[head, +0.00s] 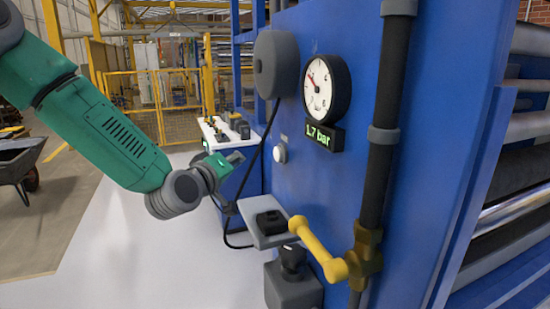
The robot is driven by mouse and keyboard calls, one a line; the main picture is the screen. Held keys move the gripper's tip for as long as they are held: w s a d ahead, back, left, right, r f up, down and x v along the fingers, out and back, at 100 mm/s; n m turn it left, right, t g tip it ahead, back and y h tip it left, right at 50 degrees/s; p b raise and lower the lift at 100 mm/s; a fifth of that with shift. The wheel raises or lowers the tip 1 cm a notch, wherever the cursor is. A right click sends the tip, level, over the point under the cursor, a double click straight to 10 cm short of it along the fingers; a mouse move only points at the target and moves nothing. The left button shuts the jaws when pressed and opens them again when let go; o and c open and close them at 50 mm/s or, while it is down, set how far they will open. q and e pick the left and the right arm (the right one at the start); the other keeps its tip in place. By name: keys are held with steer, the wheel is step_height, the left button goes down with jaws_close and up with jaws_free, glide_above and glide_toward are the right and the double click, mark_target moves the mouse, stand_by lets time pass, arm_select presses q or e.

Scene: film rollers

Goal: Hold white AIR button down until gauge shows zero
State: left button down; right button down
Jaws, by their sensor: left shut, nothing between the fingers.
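The white button (280,153) sits on the blue machine panel, with a small label above it. The round gauge (326,89) is up and to the right of it, its red needle pointing to the upper left. The display (324,138) below the gauge reads 1.7 bar in green. My left gripper (238,158) is shut and empty. In the picture it is left of the button, with a gap between them; their distance in depth is hard to tell. My right gripper is out of view.
A yellow lever (318,248) on a brass valve sticks out below the gauge, beside a dark vertical pipe (376,140). A grey bracket (268,226) with a black device juts out under the button. A black cable hangs from a grey box (276,64).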

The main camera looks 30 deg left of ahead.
mark_target(278, 154)
arm_select(q)
steer(key=w+d, duration=0.4)
steer(key=shift+w+b, duration=0.3)
steer(key=shift+w, duration=0.05)
stand_by(0.4)
steer(key=shift+d, duration=0.15)
stand_by(0.8)
steer(key=shift+w+d+r, duration=0.1)
steer(key=shift+w+d, duration=0.15)
steer(key=shift+w+d, duration=0.35)
steer(key=shift+w, duration=0.05)
stand_by(1.1)
steer(key=shift+s, duration=0.1)
steer(key=shift+s+a, duration=0.6)
